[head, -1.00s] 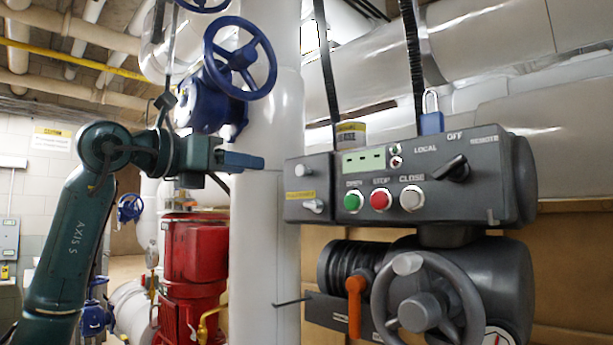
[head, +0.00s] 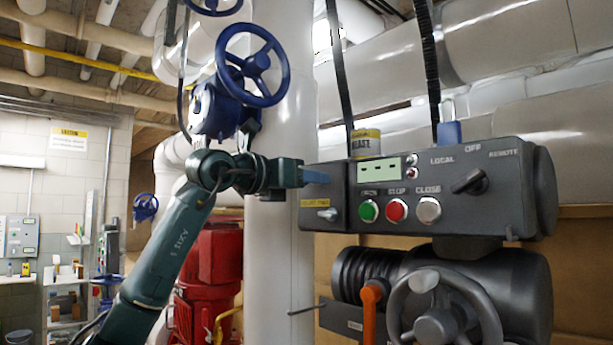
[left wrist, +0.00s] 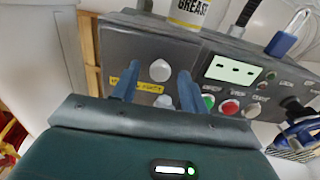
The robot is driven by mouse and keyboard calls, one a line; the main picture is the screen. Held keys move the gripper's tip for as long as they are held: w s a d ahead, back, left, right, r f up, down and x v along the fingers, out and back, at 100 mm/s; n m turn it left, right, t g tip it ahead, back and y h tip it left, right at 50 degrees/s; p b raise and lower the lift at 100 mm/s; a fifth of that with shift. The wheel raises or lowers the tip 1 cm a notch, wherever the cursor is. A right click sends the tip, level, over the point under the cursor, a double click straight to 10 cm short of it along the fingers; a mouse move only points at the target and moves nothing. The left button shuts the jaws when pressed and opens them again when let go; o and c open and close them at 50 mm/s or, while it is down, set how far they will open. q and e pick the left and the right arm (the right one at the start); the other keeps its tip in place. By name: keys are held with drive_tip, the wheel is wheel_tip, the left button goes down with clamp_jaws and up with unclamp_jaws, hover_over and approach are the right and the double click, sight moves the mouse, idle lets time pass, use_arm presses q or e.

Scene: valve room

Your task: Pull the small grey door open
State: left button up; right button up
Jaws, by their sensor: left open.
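The small grey door (head: 336,197) is the left front of the dark grey control box. It looks shut and carries a yellow label (head: 314,203) and a small silver lever (head: 328,214). In the left wrist view the door (left wrist: 135,50) also shows a round pale knob (left wrist: 160,71) above the label; in the head view my gripper hides this knob. My left gripper (head: 320,177) is in front of the door's upper part. Its blue fingers (left wrist: 157,86) are apart on either side of the knob; I cannot tell whether they touch it. My right gripper is not in view.
Right of the door are a green button (head: 368,211), a red button (head: 396,211) and a selector (head: 470,181). A grease can (head: 366,143) and a blue padlock (head: 449,131) are on top. A grey handwheel (head: 436,325) is below; a white pipe (head: 270,260) stands left.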

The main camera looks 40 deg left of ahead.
use_arm(q)
clamp_jaws()
idle(0.5)
